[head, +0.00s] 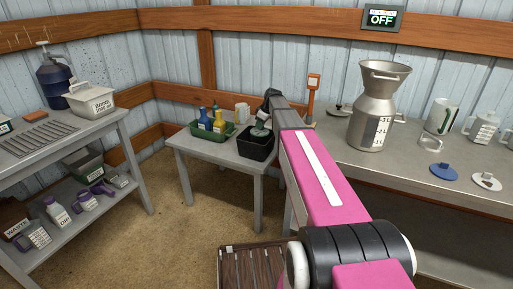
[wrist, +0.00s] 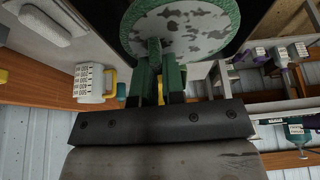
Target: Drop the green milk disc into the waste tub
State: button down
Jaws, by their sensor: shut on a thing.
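The green milk disc (wrist: 195,22) has a green rim and a pale face with grey blotches. In the wrist view, my gripper (wrist: 158,88) is shut on its green tab. In the head view my gripper (head: 268,108) is at the small table, and the disc (head: 261,131) shows partly below it, at the opening of a black tub (head: 256,151). I cannot tell whether the disc touches the tub. No label shows on this tub. A dark brown box (head: 14,214) on the lower left shelf stands by a label reading WASTE.
A green tray (head: 206,134) with bottles stands left of the black tub, with a light mug (head: 242,112) behind. The right bench holds a metal milk can (head: 377,110), mugs and a blue disc (head: 444,172). The left bench holds a white labelled box (head: 91,99).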

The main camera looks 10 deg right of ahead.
jog(key=shift+f, duration=0.6)
jog(key=c, duration=1.1)
grip_release()
jog(key=shift+c, duration=0.2)
jog(key=v, duration=1)
jog(key=shift+d+r, duration=0.15)
jog(key=shift+r, duration=0.2)
jog(key=shift+s, duration=0.25)
